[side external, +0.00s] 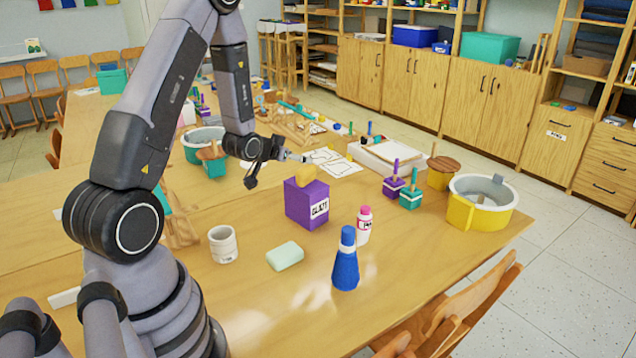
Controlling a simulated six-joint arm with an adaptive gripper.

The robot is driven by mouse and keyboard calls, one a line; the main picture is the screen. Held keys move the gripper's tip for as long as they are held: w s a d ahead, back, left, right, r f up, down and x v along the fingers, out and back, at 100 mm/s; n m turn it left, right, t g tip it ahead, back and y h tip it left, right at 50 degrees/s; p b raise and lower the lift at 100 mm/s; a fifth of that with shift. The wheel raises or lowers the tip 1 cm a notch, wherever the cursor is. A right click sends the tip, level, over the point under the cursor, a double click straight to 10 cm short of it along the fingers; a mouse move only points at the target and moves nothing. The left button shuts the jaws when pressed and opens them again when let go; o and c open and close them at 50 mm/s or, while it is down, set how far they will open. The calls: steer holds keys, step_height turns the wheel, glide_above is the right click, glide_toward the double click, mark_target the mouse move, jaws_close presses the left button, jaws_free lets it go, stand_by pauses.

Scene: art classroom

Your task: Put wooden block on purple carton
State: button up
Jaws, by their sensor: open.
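The purple carton (298,207) with a white label stands upright on the table, right of my arm. A yellow-tan block (307,174), which looks like the wooden block, sits tilted on top of the carton. My gripper (276,170) is open, with its fingers spread just behind and left of the block. It appears empty. The exact gap between the fingers and the block cannot be told from this one view.
A blue bottle (346,265), a pink-capped bottle (364,226), a pale green bar (285,256) and a white cup (223,245) stand near the carton. A yellow tub (470,212) is at the right. Bare table (420,245) lies between.

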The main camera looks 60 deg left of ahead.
steer(key=s+d+r+m+g+h, duration=0.1)
steer(key=s+d+r, duration=0.1)
steer(key=d+r, duration=0.45)
steer(key=s+d+r+m+g+h, duration=0.1)
steer(key=s+d+r, duration=0.2)
steer(key=d+r, duration=0.3)
steer(key=s+d+r+g+h, duration=0.1)
steer(key=s+d+r, duration=0.1)
steer(key=s, duration=0.4)
steer(key=s+d+r+m+g, duration=0.1)
steer(key=s+d+r, duration=0.2)
steer(key=s, duration=0.4)
steer(key=s+d+r+m+g+h, duration=0.1)
steer(key=s+d+r, duration=0.1)
steer(key=s+d, duration=0.2)
steer(key=s, duration=0.3)
steer(key=shift+r+g+h, duration=0.3)
steer(key=shift+g, duration=0.1)
